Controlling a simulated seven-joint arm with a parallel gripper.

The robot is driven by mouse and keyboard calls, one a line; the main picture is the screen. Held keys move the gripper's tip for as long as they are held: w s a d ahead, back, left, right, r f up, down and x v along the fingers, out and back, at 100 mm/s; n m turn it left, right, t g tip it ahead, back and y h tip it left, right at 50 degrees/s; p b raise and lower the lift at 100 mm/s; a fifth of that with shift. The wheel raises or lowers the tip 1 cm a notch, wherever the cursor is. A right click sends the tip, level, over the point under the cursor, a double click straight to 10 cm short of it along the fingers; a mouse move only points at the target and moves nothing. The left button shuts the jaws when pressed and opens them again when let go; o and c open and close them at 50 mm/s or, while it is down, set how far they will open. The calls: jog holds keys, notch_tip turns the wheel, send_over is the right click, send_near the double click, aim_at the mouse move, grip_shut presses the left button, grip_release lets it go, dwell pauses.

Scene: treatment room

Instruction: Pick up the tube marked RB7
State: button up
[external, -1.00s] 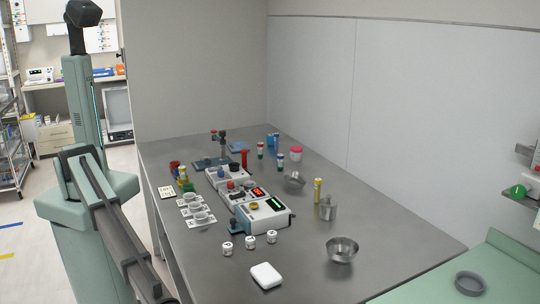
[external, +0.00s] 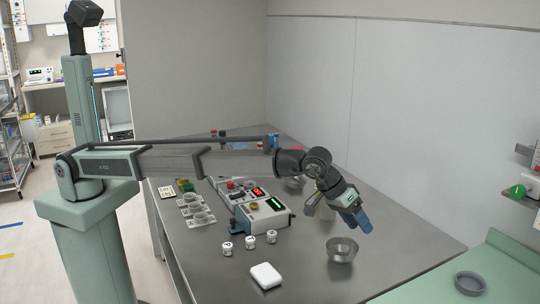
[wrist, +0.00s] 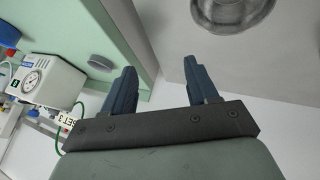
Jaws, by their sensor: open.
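I cannot pick out the tube marked RB7; no tube marking is legible in the external view. My arm now crosses in front of the far part of the table, where small coloured tubes stood in the earlier frame, and hides most of them. My gripper (external: 363,221) is above the right part of the grey table (external: 310,285), tilted downward, beyond and above the metal bowl (external: 342,246). In the wrist view my gripper (wrist: 160,68) has its two blue fingers apart with nothing between them.
A control box (external: 262,213), several small white jars (external: 250,242) and a white case (external: 266,276) stand on the table. A green counter (external: 420,292) with a grey dish (external: 470,283) lies at right. A gauge device (wrist: 45,82) shows in the wrist view. The table's front right is clear.

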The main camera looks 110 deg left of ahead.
jog(key=s+a+r+n+g, duration=0.1)
jog(key=s+a+r+g, duration=0.15)
jog(key=a, duration=0.95)
jog(key=n+g+h, duration=0.1)
jog(key=n+g, duration=0.1)
jog(key=g, duration=0.3)
send_over(318, 189)
jog(key=shift+w+a+r+t, duration=0.1)
jog(key=shift+w+r+t, duration=0.1)
jog(key=shift+w+t, duration=0.05)
jog(key=shift+s+a+f, duration=0.1)
jog(key=shift+s+a, duration=0.05)
jog(key=shift+f, duration=0.3)
notch_tip(318, 189, down, 8)
jog(key=shift+r, duration=0.15)
jog(key=shift+s+a+f, duration=0.15)
jog(key=shift+s+f, duration=0.05)
jog(key=shift+f, duration=0.55)
jog(key=shift+s+a+f, duration=0.1)
jog(key=shift+f, duration=1.8)
